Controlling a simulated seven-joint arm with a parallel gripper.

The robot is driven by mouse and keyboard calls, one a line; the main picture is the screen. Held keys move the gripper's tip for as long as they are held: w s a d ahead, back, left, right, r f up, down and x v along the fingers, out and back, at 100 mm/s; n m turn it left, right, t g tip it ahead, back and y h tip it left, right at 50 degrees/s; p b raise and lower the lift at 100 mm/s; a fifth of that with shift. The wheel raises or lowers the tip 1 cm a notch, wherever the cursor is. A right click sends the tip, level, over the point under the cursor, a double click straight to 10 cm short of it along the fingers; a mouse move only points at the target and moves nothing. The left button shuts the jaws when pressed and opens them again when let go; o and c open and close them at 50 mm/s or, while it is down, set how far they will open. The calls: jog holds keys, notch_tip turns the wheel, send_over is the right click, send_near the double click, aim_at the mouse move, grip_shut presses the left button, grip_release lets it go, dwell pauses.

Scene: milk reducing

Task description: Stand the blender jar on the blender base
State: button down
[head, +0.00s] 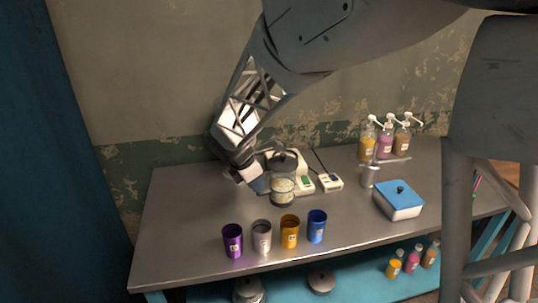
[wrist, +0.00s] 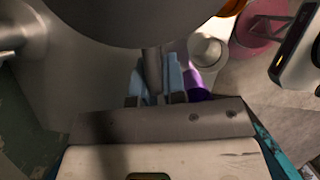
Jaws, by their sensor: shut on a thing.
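The blender jar (head: 283,188) is a clear jar with a dark lid and pale contents. It is upright near the middle of the bench. My gripper (head: 260,183) is at its left side, shut on its handle. In the wrist view the jar's dark round top (wrist: 145,20) fills the upper middle, and the bluish fingers (wrist: 155,82) close around the handle (wrist: 152,68). A white unit with a green panel (head: 305,185), likely the blender base, is partly hidden behind and right of the jar. I cannot tell whether the jar touches the bench or the unit.
Purple (head: 232,241), grey (head: 262,237), orange (head: 290,231) and blue (head: 317,226) cups line the front edge. A small white device (head: 330,182), a metal pitcher (head: 369,176), a blue-lidded box (head: 398,201) and pump bottles (head: 386,142) stand right. The bench's left (head: 178,210) is clear.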

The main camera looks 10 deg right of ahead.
jog(key=w+d+r+n+t+y, duration=0.1)
jog(key=w+d+r+n+t, duration=0.1)
jog(key=w+d+n, duration=0.4)
jog(key=w+d, duration=0.1)
jog(key=d, duration=0.3)
jog(key=shift+w+d+r+n, duration=0.2)
jog(key=shift+d+r+n, duration=0.05)
jog(key=shift+r+n, duration=0.15)
jog(key=shift+w+f, duration=0.1)
jog(key=w+d+f, duration=0.1)
jog(key=w, duration=1.4)
jog(key=shift+w+f, duration=0.25)
jog(key=shift+w, duration=0.15)
jog(key=shift+f, duration=1.85)
jog(key=c, duration=1.2)
grip_release()
